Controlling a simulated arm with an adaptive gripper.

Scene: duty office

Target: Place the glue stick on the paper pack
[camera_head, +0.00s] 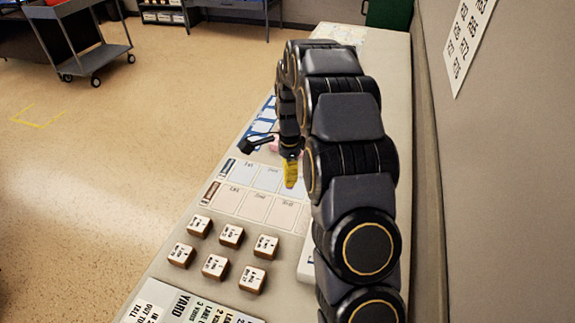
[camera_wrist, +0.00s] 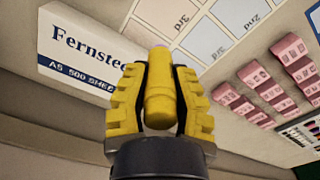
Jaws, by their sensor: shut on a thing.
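In the head view my gripper (camera_head: 290,173) is over the far part of the counter, and the glue stick cannot be made out there. The paper pack (camera_wrist: 78,35) is a white block with a dark blue band, lettered "Fernste…" and "A5 500 SHEE…". It lies behind and left of the glue stick in the wrist view, partly covered by my gripper.
Cards with marked squares (camera_head: 239,203) lie on the counter (camera_head: 180,222). Several brown-sided blocks with white labelled tops (camera_head: 231,235) stand nearer. Pink labelled pieces (camera_wrist: 266,82) show in the wrist view. A wall (camera_head: 480,170) borders the counter on the right. My arm hides much of the counter's right side.

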